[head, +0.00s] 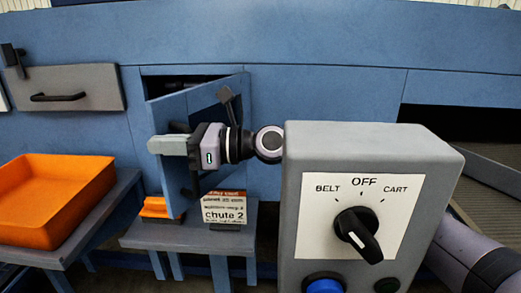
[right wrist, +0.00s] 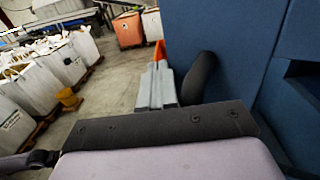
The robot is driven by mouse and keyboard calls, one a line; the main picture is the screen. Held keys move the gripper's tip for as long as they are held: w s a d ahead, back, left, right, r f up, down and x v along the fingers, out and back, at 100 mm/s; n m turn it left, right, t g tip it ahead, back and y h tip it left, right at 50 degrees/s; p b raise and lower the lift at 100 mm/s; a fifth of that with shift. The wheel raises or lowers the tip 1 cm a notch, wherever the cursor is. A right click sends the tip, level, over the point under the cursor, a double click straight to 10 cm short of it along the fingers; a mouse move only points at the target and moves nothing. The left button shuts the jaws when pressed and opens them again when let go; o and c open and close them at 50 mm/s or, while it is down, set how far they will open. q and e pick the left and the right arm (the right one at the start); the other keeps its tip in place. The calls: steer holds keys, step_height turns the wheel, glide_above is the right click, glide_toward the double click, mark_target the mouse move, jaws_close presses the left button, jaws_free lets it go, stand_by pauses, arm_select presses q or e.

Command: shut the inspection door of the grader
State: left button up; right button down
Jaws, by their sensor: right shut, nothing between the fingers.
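The blue inspection door (head: 170,112) of the grader stands open in the head view, angled outward from its dark opening. Its right edge lies near the machine face and its left edge stands out toward me. A dark latch or handle (head: 228,95) shows on its upper right. My right gripper (head: 168,145) is shut and empty, in front of the door near its left edge. I cannot tell whether it touches. In the right wrist view the shut fingers (right wrist: 158,88) point away beside a blue panel (right wrist: 225,50). My left gripper is not in view.
A grey control box (head: 364,215) with a BELT/OFF/CART knob (head: 357,235) stands close in front, right. A "chute 2" sign (head: 225,208) sits on a small stand (head: 180,235) below the door. An orange tray (head: 50,195) is at left. Bulk bags (right wrist: 30,95) stand on the floor.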

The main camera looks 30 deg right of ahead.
steer(key=shift+w, duration=0.1)
stand_by(0.4)
steer(key=s+d+f+n+b, duration=0.3)
steer(key=d+n+b, duration=0.3)
steer(key=d, duration=0.1)
steer(key=s+d+f+n+g+b, duration=0.1)
steer(key=s+d+f+n+b, duration=0.15)
steer(key=d+n+b, duration=0.35)
steer(key=s+d+f+n+b, duration=0.2)
steer(key=d+f+n+b, duration=0.25)
steer(key=d+n, duration=0.25)
steer(key=r+p+x, duration=0.1)
steer(key=p+x, duration=0.2)
steer(key=x, duration=1)
steer(key=shift+s+a+r+y, duration=0.15)
steer(key=shift+a+r+y, duration=0.15)
steer(key=shift+r, duration=0.1)
